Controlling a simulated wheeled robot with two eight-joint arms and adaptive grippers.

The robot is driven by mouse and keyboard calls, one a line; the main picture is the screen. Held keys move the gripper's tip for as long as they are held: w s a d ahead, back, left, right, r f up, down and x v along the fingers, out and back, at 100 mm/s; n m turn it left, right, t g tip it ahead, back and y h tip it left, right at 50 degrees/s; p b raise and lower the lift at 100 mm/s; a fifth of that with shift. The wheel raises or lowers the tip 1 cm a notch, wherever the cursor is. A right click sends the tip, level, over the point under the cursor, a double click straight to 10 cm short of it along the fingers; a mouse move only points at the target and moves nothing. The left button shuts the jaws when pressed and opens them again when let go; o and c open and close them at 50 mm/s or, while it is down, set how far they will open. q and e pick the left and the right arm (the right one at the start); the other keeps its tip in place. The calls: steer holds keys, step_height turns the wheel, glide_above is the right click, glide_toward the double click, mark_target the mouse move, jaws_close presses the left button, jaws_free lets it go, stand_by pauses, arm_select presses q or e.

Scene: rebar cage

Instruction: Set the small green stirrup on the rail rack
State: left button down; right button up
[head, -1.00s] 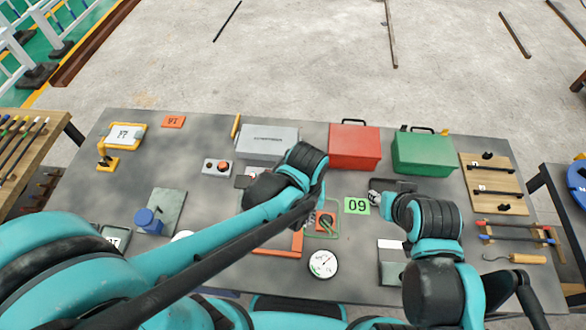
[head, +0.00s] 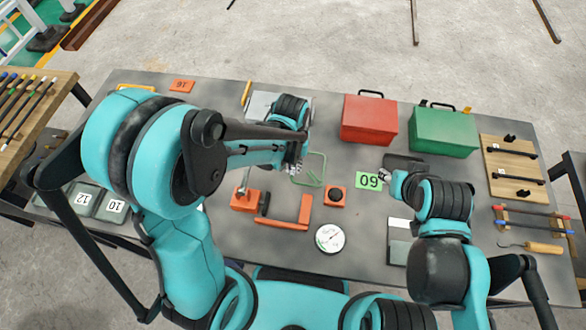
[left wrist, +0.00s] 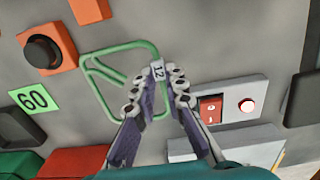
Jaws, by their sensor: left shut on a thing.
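Whether the stirrup is clear of the table is hard to tell. My right gripper (head: 385,176) is beside the 60 card; its fingers are too small to read. A rack with red and blue rails (head: 530,216), possibly the rail rack, is at the table's right.
An orange box with a black knob (head: 336,196), an orange clamp-like tool (head: 290,222) and a round gauge (head: 329,238) are nearby. Red (head: 369,121) and green (head: 443,130) toolboxes stand behind. A switch box (left wrist: 230,104) shows in the wrist view.

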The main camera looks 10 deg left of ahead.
arm_select(q)
steer(key=shift+f, duration=0.95)
steer(key=shift+r, duration=0.1)
steer(key=c, duration=1.6)
jaws_free()
steer(key=shift+b, duration=0.3)
